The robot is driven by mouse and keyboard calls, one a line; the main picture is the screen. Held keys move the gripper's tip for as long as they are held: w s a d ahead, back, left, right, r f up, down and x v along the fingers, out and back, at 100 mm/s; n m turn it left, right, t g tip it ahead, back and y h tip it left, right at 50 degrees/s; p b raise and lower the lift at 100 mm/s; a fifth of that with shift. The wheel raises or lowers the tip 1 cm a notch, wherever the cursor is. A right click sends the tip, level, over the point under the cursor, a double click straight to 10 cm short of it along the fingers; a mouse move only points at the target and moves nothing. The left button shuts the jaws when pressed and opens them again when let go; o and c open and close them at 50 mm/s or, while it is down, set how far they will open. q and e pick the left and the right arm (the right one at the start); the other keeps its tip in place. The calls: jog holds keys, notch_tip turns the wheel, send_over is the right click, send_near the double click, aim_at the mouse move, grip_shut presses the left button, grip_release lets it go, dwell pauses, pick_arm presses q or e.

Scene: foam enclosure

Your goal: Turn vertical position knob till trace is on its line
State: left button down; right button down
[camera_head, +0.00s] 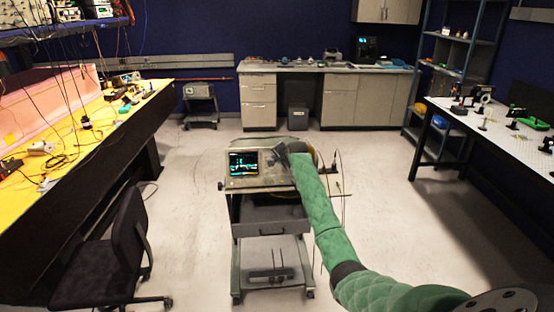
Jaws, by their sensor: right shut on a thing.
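The oscilloscope (262,183) stands on top of a wheeled cart in the middle of the room. Its lit screen (243,163) is on the left of its front face and shows a bright trace; its exact height against any line is too small to read. My right arm, in a green quilted sleeve, reaches up from the bottom right. My right gripper (283,154) is at the front panel just right of the screen, shut on a knob there. The gripper and arm hide the knob and much of the panel. My left gripper is out of view.
The cart (272,222) has a drawer and a lower shelf. A black chair (118,255) stands to its left by the yellow-topped bench (60,150). A white table (495,130) is at the right. Open floor lies around the cart.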

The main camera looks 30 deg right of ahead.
jog(key=c, duration=1.4)
grip_release()
jog(key=shift+f, duration=0.1)
jog(key=shift+c, duration=0.2)
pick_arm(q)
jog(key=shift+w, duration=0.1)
pick_arm(e)
jog(key=shift+s, duration=0.1)
